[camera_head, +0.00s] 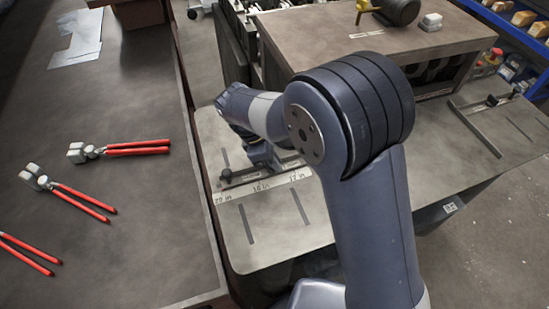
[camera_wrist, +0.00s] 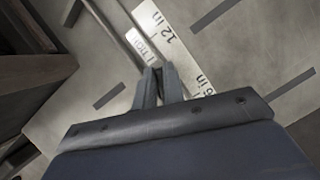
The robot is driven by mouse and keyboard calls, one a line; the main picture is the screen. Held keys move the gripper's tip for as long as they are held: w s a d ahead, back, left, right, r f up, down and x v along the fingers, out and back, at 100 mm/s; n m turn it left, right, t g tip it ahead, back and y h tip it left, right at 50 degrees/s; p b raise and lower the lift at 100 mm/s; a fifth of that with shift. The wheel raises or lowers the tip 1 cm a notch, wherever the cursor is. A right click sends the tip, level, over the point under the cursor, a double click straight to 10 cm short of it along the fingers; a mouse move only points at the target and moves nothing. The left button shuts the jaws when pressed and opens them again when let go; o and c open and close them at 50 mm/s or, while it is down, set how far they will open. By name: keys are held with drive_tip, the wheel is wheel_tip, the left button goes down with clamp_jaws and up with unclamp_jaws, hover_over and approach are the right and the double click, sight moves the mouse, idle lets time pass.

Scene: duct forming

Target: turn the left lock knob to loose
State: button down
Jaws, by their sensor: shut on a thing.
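My gripper (camera_head: 264,160) reaches down over the left fence on the metal worktable (camera_head: 290,233). In the wrist view its two fingers (camera_wrist: 158,78) are close together, with a narrow dark gap between them, beside the fence bar. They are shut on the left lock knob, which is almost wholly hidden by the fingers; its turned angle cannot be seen. A small black end piece (camera_head: 226,176) of the fence shows just left of my gripper. A white scale (camera_head: 262,186) marked in inches runs in front of the fence and also shows in the wrist view (camera_wrist: 165,35).
Several red-handled pliers (camera_head: 138,147) lie on the dark bench (camera_head: 130,240) at left. A brown-topped machine (camera_head: 360,45) stands behind the worktable. A second fence with a black knob (camera_head: 492,100) is at the right. Slots cut the tabletop.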

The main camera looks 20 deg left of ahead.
idle(0.4)
drive_tip(key=c, duration=1.5)
unclamp_jaws()
drive_tip(key=shift+r, duration=0.1)
